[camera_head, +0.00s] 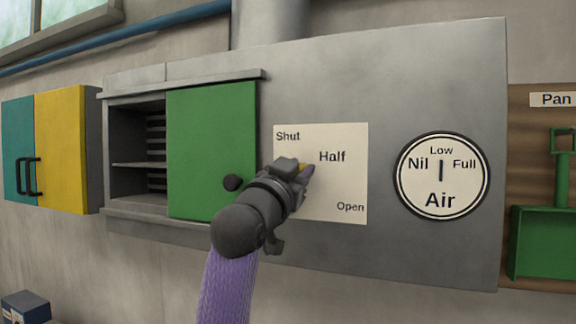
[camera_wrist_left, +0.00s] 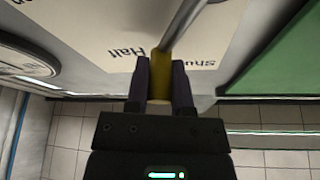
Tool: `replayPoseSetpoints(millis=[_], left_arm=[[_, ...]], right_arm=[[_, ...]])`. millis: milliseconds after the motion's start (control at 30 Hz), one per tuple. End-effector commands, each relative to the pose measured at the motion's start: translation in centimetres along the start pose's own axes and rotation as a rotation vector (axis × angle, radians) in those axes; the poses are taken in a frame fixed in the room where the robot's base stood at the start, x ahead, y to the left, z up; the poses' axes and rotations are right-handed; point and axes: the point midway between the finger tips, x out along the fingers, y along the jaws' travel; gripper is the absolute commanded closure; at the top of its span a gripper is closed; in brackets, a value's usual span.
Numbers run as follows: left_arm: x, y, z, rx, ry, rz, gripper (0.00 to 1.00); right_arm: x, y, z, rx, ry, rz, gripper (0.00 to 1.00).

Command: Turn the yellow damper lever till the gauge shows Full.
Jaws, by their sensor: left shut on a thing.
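The yellow damper lever (camera_head: 308,169) is mostly hidden by my left gripper (camera_head: 298,173) in the head view. In the left wrist view the lever's yellow part (camera_wrist_left: 160,72) sits between the two dark fingers of my left gripper (camera_wrist_left: 161,82), which is shut on it. A grey rod (camera_wrist_left: 186,22) runs on from the yellow part. The lever is over a cream plate (camera_head: 345,192) marked Shut, Half and Open, between Shut and Half. The round Air gauge (camera_head: 441,190) has its needle upright, toward Low, between Nil and Full. My right gripper is not in view.
A green sliding door (camera_head: 205,135) with a black knob is left of the plate, beside an open shelved recess (camera_head: 128,170). Yellow and teal cabinet doors (camera_head: 60,140) are further left. A green pan (camera_head: 545,245) hangs at the right. The grey panel around the gauge is clear.

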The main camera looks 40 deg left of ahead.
Motion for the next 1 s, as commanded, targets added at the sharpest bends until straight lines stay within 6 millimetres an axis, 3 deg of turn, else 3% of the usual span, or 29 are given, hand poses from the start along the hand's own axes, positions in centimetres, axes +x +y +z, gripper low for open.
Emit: replayPoseSetpoints(millis=[600,1000], left_arm=[[-0.7,3.7,1.7,0.540,-0.003,0.225,1.00],[-1.4,5.1,3.4,0.832,-0.002,0.347,1.00]], right_arm=[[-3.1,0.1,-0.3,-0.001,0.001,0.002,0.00],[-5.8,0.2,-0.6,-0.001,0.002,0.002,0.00]])
